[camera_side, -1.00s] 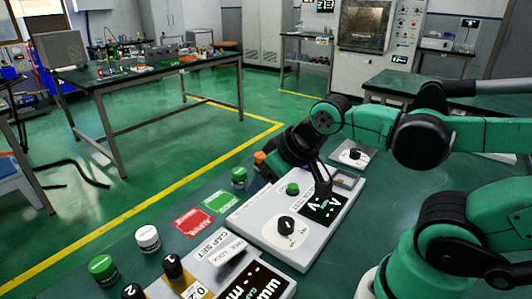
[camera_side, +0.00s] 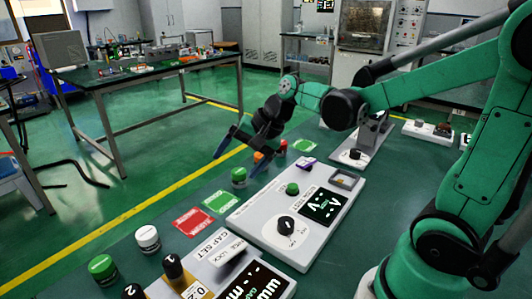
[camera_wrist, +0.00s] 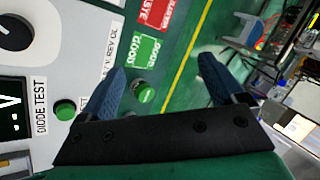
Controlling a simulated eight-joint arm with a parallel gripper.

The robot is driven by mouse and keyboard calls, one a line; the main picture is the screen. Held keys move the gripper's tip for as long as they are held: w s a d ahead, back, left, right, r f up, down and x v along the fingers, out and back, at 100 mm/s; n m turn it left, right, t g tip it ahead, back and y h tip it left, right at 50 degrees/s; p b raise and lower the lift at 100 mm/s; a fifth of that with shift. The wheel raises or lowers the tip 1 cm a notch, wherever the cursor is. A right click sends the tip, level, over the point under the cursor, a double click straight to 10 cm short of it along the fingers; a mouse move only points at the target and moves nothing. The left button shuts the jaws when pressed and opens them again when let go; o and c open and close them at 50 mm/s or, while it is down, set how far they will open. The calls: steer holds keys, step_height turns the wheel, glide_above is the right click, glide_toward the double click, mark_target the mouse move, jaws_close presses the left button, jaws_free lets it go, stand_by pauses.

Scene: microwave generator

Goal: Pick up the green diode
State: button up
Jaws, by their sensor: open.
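A short green cylinder (camera_side: 239,177), which looks like the green diode, stands upright on the dark green table, left of the diode test panel (camera_side: 262,212). In the wrist view the green cylinder (camera_wrist: 146,92) shows between my two blue fingers, nearer the left one. My gripper (camera_side: 237,161) is open and empty, with its fingers spread above and around the cylinder in the side view; I cannot tell the exact height. It also shows in the wrist view (camera_wrist: 162,62). A green button (camera_side: 293,188) sits on the panel and shows in the wrist view (camera_wrist: 65,110).
A red card (camera_side: 192,221) and a green card (camera_side: 222,201) lie near the cylinder. A white-sided jar (camera_side: 147,239), another green-topped cylinder (camera_side: 102,268) and a gap-set panel (camera_side: 215,265) stand in front.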

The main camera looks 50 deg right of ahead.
mark_target(233, 185)
steer(key=w+d+f+m+t+y, duration=0.1)
steer(key=w+d+f+m+y, duration=0.1)
steer(key=m, duration=0.3)
steer(key=w+d+f+m+t+y, duration=0.1)
steer(key=w+d+f+m, duration=0.1)
steer(key=d+f+m, duration=0.3)
steer(key=w+d+f+m+t+y, duration=0.1)
steer(key=w+d+f+m+y, duration=0.1)
steer(key=m, duration=0.3)
steer(key=shift+w+d+f+m+y, duration=0.15)
steer(key=shift+w+d+f, duration=0.1)
steer(key=shift+d+f, duration=0.15)
steer(key=shift+w+d+f+m+y, duration=0.2)
steer(key=shift+d+f, duration=0.1)
steer(key=shift+d, duration=0.2)
steer(key=shift+s+d+f+m+t, duration=0.1)
steer(key=shift+d+f+m+t, duration=0.2)
steer(key=shift+f+m, duration=0.1)
steer(key=shift+x, duration=2.8)
steer(key=shift+a+r, duration=0.1)
steer(key=shift+c, duration=0.3)
jaws_close()
